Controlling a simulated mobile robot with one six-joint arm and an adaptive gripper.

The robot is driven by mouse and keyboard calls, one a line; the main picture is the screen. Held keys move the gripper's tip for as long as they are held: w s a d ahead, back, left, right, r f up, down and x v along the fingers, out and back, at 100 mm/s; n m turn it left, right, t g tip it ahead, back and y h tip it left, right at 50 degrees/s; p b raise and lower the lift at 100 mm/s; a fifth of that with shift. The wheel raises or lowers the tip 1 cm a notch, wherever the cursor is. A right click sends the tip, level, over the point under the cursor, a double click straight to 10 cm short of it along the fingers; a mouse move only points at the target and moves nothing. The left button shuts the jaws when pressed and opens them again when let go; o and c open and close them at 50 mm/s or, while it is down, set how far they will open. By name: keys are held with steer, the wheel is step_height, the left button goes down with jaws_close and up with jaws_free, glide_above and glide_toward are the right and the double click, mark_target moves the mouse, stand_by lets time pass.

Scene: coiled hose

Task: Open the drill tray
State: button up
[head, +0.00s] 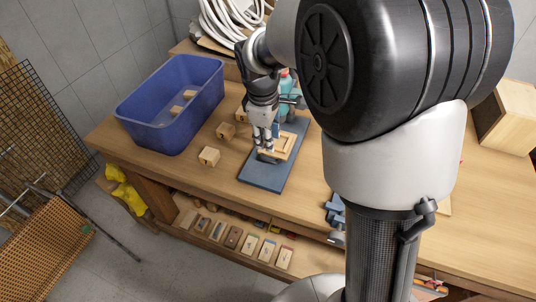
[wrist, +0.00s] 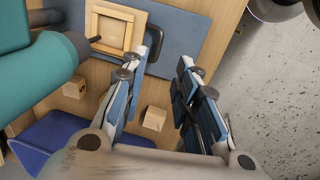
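A blue drill base (head: 262,176) lies on the wooden bench, with a light wooden square-framed piece (head: 284,146) on it. The wrist view shows the blue base (wrist: 178,38) and the wooden frame (wrist: 92,20). A dark, thin curved handle-like part shows beside the left fingertip; I cannot tell whether they touch. The teal drill body (wrist: 30,85) fills the left of the wrist view. My gripper (head: 264,146) is low over the base, beside the wooden piece. In the wrist view my gripper (wrist: 160,68) is open, its fingers well apart with nothing clearly held.
A blue bin (head: 170,105) with a few wooden blocks stands left on the bench. Wooden blocks (head: 209,157) lie loose between bin and drill. A lower shelf (head: 225,245) holds several small pieces. A coiled white hose (head: 228,22) lies behind. My arm hides much of the right side.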

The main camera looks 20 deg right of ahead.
mark_target(270, 161)
steer(key=f+b, duration=0.1)
steer(key=f, duration=0.2)
steer(key=w+f+b, duration=0.1)
steer(key=f, duration=0.3)
steer(key=d+f+b, duration=0.1)
steer(key=f, duration=0.3)
steer(key=shift+w, duration=0.35)
steer(key=shift+r, duration=0.1)
steer(key=shift+c, duration=0.4)
jaws_close()
steer(key=shift+s, duration=0.15)
